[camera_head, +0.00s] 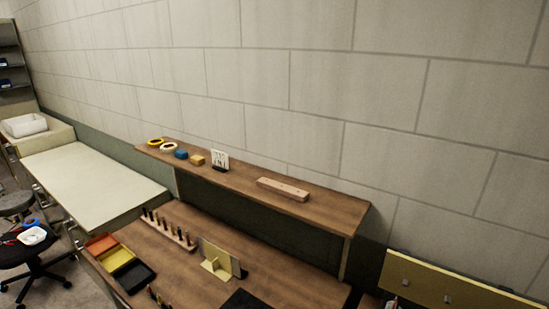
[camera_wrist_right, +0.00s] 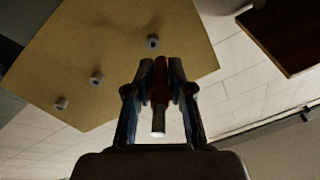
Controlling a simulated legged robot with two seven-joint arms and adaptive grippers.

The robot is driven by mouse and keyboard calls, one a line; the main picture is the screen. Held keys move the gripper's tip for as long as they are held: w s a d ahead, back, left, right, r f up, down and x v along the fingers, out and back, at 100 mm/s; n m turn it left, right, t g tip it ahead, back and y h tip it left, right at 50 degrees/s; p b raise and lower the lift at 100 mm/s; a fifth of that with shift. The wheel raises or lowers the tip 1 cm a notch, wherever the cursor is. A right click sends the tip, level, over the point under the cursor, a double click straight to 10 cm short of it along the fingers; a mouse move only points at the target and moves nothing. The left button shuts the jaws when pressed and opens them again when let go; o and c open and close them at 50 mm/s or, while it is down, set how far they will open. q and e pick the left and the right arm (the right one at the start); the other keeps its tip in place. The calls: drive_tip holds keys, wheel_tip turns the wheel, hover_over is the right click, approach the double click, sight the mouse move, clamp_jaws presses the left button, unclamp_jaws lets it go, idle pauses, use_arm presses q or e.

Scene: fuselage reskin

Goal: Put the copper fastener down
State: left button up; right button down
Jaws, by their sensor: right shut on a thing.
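In the right wrist view my right gripper (camera_wrist_right: 160,68) is shut on the copper fastener (camera_wrist_right: 160,84), a slim, dark reddish-brown piece between the two fingers. A pale-tipped cylinder extends from it toward the palm. Behind the fingers is a tan panel (camera_wrist_right: 100,50) with a few short grey fasteners (camera_wrist_right: 96,78) on its face. I cannot tell whether the held piece touches the panel. In the head view a yellowish panel (camera_head: 440,285) with small dark pegs stands at the lower right. Neither gripper can be made out in the head view.
A wooden bench (camera_head: 270,280) holds a rack of upright pieces (camera_head: 168,230), a tray with coloured compartments (camera_head: 117,254) and a small yellow stand (camera_head: 218,262). A raised shelf (camera_head: 240,187) carries tape rolls, small blocks and a pinkish bar (camera_head: 284,189). A block wall stands behind.

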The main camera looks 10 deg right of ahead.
drive_tip(key=s+a+f+n+t+y+b, duration=0.1)
drive_tip(key=s+a+f+n+t+y, duration=0.1)
drive_tip(key=a+y, duration=0.4)
drive_tip(key=s+a+f+n+t+y+b, duration=0.1)
drive_tip(key=a+n+y, duration=0.4)
drive_tip(key=a, duration=1)
wheel_tip(320, 180, down, 2)
drive_tip(key=shift+s+a+f+n+t+y, duration=0.1)
drive_tip(key=shift+s+a+n+t+y, duration=0.3)
drive_tip(key=shift+t+y, duration=0.45)
